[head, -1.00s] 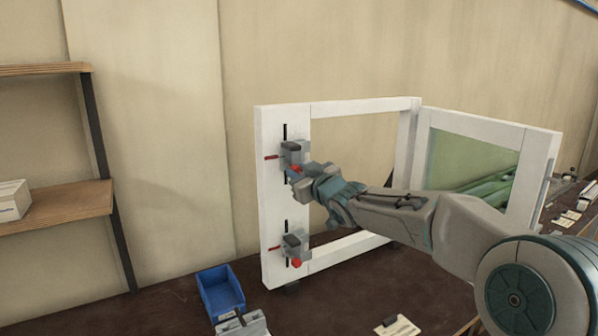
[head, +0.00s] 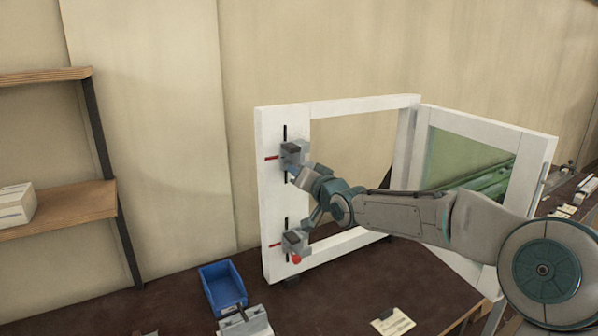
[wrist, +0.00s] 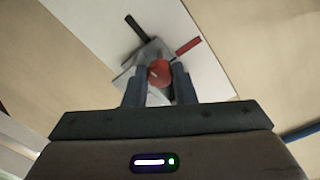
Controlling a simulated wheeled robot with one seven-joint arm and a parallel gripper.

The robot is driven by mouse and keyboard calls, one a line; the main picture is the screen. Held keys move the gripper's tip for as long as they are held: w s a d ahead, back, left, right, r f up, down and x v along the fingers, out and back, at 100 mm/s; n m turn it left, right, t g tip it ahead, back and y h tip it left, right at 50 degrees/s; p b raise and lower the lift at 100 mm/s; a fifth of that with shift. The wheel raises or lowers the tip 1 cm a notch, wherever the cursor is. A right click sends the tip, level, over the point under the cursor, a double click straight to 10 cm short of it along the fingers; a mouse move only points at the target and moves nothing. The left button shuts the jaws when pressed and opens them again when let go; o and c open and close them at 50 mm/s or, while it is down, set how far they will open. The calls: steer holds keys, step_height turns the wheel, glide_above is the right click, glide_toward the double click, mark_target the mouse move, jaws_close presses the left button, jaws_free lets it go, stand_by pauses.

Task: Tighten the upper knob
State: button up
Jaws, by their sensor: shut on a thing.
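The upper clamp (head: 292,153) is a grey block on the left post of the white frame, with a black slot line and a red mark beside it. Its red knob (wrist: 160,72) shows in the wrist view between the two fingers of my gripper (wrist: 160,84), which is shut on it. In the head view my gripper (head: 296,172) is at the upper clamp and hides the knob. The lower clamp (head: 295,241) sits further down the same post, with its red knob (head: 296,260) visible.
The white frame (head: 350,104) stands on a dark bench (head: 330,290), with a hinged panel (head: 483,122) open at right. A blue bin (head: 222,287) and a grey device (head: 246,322) are at front left. A wooden shelf (head: 60,210) stands at far left.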

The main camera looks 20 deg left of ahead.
steer(key=shift+m, duration=1.1)
steer(key=o, duration=1)
steer(key=shift+d, duration=0.1)
steer(key=b+v, duration=0.2)
steer(key=v, duration=1.1)
steer(key=shift+d, duration=0.3)
steer(key=shift+s+f, duration=0.1)
steer(key=shift+s, duration=0.05)
